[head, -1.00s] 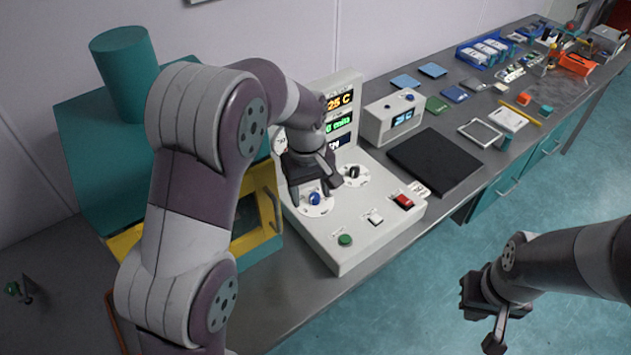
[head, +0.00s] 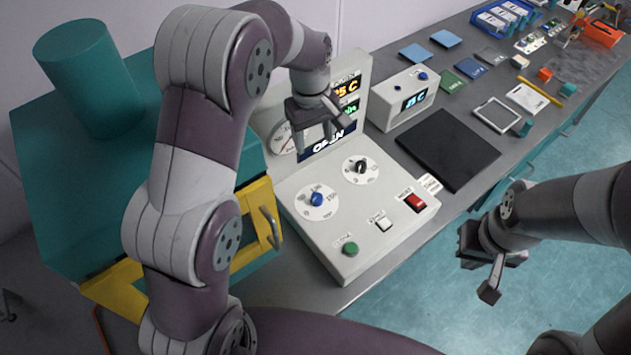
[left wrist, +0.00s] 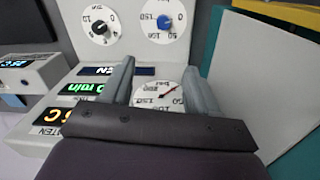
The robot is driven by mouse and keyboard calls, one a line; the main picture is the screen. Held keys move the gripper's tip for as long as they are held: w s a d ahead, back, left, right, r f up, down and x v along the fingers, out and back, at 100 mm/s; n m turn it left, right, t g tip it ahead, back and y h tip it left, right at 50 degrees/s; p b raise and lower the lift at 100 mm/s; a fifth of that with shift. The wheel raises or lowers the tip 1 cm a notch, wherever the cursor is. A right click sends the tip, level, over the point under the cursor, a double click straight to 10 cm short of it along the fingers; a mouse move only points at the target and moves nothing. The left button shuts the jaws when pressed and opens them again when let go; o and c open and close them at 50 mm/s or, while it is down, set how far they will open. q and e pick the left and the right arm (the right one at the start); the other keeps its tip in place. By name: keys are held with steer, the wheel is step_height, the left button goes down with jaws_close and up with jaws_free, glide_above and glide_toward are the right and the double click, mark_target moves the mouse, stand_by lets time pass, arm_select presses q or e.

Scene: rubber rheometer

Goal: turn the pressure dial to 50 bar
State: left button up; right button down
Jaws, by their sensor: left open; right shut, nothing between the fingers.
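The dial with the blue knob (head: 317,199), marked from 0 to 150, sits on the sloped front of the white console (head: 332,232); it also shows in the left wrist view (left wrist: 164,22). I cannot read its pointer surely. My right gripper (head: 487,275) is shut and empty, right of the bench.
A black knob (head: 361,167) is beside the blue one. A green button (head: 350,249), a white switch (head: 382,225) and a red switch (head: 415,202) are in front. The display (head: 328,142) reads OPEN. A teal machine (head: 95,180) with a yellow-framed door stands left.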

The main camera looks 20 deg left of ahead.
arm_select(q)
step_height(320, 180, down, 6)
steer(key=s+b, duration=0.2)
steer(key=b, duration=0.4)
glide_above(317, 197)
steer(key=f, duration=0.8)
steer(key=shift+s+a, duration=0.15)
steer(key=shift+s, duration=0.15)
steer(key=f, duration=0.4)
steer(key=f+p, duration=0.1)
steer(key=f, duration=0.1)
steer(key=shift+w+f, duration=0.15)
steer(key=shift+w, duration=0.2)
steer(key=shift+f, duration=0.25)
steer(key=c, duration=1)
arm_select(e)
step_height(317, 197, down, 6)
steer(key=s, duration=0.1)
steer(key=shift+d, duration=0.25)
